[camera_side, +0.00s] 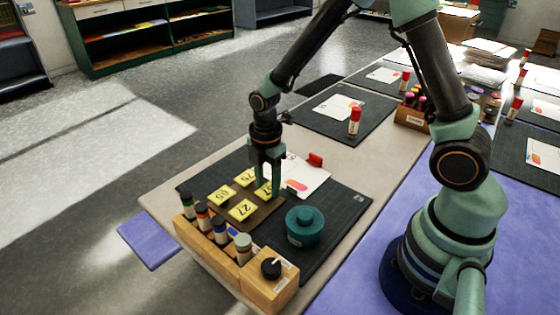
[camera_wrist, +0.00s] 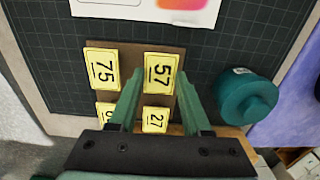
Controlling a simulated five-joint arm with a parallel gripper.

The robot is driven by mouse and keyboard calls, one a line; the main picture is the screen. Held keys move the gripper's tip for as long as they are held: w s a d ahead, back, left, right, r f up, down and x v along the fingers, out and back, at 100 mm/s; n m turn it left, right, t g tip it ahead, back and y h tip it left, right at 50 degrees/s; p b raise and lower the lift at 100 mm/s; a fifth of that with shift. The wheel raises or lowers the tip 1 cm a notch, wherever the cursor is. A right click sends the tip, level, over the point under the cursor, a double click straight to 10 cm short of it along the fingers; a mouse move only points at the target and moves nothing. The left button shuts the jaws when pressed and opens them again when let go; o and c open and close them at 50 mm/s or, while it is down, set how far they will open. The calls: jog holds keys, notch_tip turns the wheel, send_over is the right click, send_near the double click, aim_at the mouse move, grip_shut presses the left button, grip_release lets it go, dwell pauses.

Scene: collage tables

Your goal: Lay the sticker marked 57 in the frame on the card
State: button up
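The yellow sticker marked 57 (camera_wrist: 160,72) lies on a brown board (camera_wrist: 180,55) in the wrist view, just past and between my fingertips. In the side view the sticker (camera_side: 263,187) is partly hidden by my gripper (camera_side: 267,192). My gripper (camera_wrist: 158,80) is open and empty, low over the board. Yellow stickers marked 75 (camera_wrist: 102,68) and 27 (camera_wrist: 155,119) lie beside it; another (camera_wrist: 106,112) is partly covered by a finger. The white card (camera_side: 308,180) with an orange-pink print lies behind the board; its edge shows in the wrist view (camera_wrist: 120,10). I cannot make out the frame clearly.
A teal round container (camera_side: 304,226) stands right of the board, also in the wrist view (camera_wrist: 245,97). A wooden rack (camera_side: 222,258) of small bottles lines the near edge. A red object (camera_side: 315,160) sits at the card's far edge.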

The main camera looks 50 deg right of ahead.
aim_at(268, 187)
jog(key=shift+r, duration=2.5)
jog(key=shift+w+d+m, duration=0.35)
jog(key=shift+d+m, duration=0.05)
jog(key=shift+m, duration=0.3)
jog(key=w+d+m, duration=0.2)
jog(key=d+m, duration=0.1)
jog(key=m, duration=0.2)
jog(key=w+d+m, duration=0.2)
jog(key=d+m, duration=0.2)
jog(key=m, duration=0.1)
jog(key=w+d+f+m, duration=0.1)
jog(key=w+d+m, duration=0.1)
jog(key=m, duration=0.4)
jog(key=shift+w+d, duration=0.1)
jog(key=shift+d, duration=0.75)
jog(key=shift+d+f+m, duration=0.15)
jog(key=shift+f+m, duration=0.15)
jog(key=shift+f, duration=2.15)
jog(key=shift+f, duration=0.85)
